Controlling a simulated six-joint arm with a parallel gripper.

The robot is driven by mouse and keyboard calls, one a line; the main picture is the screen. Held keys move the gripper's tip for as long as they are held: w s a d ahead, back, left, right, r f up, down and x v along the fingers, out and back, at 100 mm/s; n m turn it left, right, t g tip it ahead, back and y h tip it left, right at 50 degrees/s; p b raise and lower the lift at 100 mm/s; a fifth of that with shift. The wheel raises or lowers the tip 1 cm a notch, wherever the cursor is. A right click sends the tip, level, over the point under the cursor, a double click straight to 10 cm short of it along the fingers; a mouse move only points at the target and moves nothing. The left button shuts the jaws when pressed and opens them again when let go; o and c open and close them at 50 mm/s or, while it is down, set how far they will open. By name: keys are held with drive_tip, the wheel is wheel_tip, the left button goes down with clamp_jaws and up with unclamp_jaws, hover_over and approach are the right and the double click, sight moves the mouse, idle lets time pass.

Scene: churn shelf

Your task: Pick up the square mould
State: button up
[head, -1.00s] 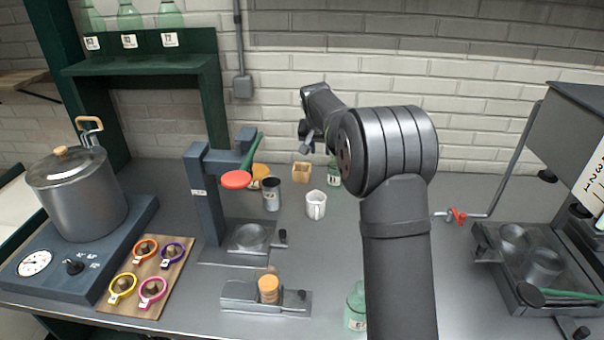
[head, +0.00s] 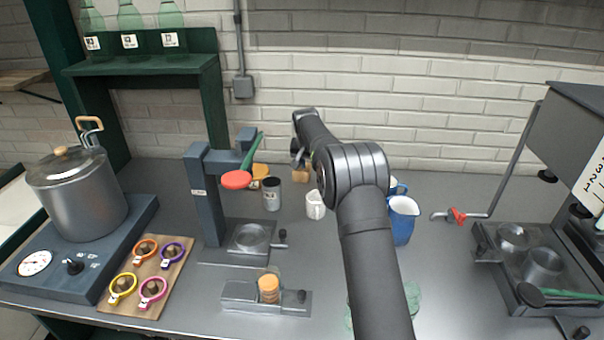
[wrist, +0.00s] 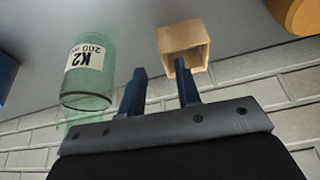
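The square mould (wrist: 184,48) is a small, open, pale wooden box. In the wrist view it lies just beyond the fingertips, in line with the right finger and off-centre between the two. In the head view the mould (head: 298,178) stands at the back of the counter near the wall, partly covered by my gripper (head: 301,158). My gripper (wrist: 160,77) is open, its two dark fingers apart with nothing between them. Whether the right fingertip touches the mould I cannot tell.
A green glass bottle labelled K2 (wrist: 90,68) is close to the left finger. A white mug (head: 315,206) and a metal cup (head: 272,195) stand in front of the mould. A round orange thing (head: 260,171) is left of it. A blue jug (head: 402,222) stands right of my arm.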

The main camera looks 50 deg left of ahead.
sight(299, 175)
drive_tip(key=shift+a+x, duration=0.15)
drive_tip(key=shift+x, duration=1.25)
drive_tip(key=shift+a+x, duration=0.2)
drive_tip(key=shift+x, duration=1.2)
drive_tip(key=shift+r, duration=0.15)
clamp_jaws()
